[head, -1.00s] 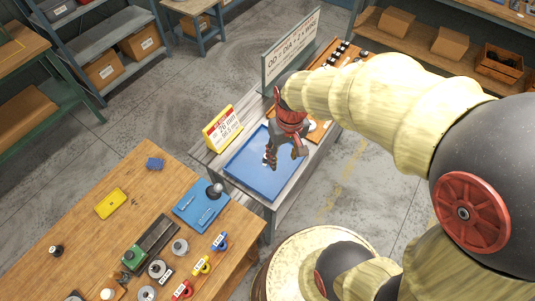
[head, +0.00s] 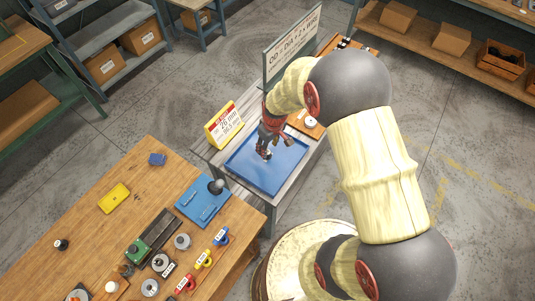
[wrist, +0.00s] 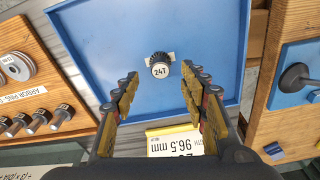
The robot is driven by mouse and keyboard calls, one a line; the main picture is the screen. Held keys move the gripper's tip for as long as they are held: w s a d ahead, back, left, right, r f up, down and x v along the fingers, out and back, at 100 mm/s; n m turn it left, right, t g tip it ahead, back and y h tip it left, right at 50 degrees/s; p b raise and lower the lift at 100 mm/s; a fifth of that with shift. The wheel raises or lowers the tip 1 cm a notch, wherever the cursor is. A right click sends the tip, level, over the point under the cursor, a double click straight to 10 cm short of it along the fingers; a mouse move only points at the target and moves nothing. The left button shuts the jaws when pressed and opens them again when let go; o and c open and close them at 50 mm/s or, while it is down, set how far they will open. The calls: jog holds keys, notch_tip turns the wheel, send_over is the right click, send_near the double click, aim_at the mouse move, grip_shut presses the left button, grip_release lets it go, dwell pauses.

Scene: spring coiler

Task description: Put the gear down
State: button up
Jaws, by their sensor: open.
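A small dark gear (wrist: 161,58) with a round white cap marked "24T" is on the blue tray (wrist: 110,35) in the wrist view. A small white tag shows behind it. My gripper (wrist: 160,77) is open, its two fingers on either side of the gear with a gap to each. In the head view my gripper (head: 267,152) points down over the blue tray (head: 250,175); the gear is too small to make out clearly there.
A yellow sign (head: 223,125) stands by the tray, and a large sign board (head: 292,47) behind it. A wooden board (wrist: 30,95) with rings and arbors lies beside the tray. The wooden bench (head: 110,230) at left holds a blue plate, coiler and coloured tools.

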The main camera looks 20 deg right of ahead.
jog(key=f, duration=0.4)
jog(key=shift+w+a+f, duration=0.15)
jog(key=shift+w+f, duration=0.1)
jog(key=shift+f, duration=0.1)
jog(key=shift+c, duration=0.5)
grip_shut()
